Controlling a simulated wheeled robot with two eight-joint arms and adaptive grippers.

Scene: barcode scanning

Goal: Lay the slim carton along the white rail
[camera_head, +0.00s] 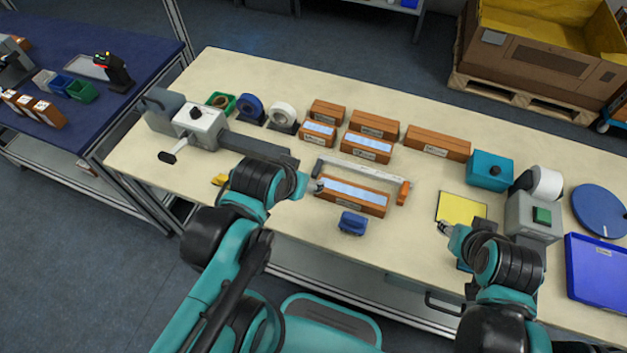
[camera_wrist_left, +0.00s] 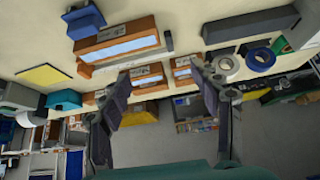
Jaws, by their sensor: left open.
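The white rail (camera_head: 355,168) lies near the table's middle, with an orange block at its right end; it also shows in the left wrist view (camera_wrist_left: 128,57). A long, low orange-brown carton with a pale blue top (camera_head: 352,194) lies just in front of the rail, roughly parallel; I take it as the slim carton. It also shows in the left wrist view (camera_wrist_left: 118,47). My left gripper (camera_head: 314,187) hovers near its left end; its fingers (camera_wrist_left: 160,78) are spread and empty. My right gripper (camera_head: 443,229) is by the yellow pad, its jaws too small to read.
Several orange-brown cartons (camera_head: 438,141) stand behind the rail. A blue object (camera_head: 352,223) sits in front. A grey device (camera_head: 199,127) is left; a yellow pad (camera_head: 461,208), teal box (camera_head: 490,170) and blue tray (camera_head: 598,270) are right. The table between the carton and pad is clear.

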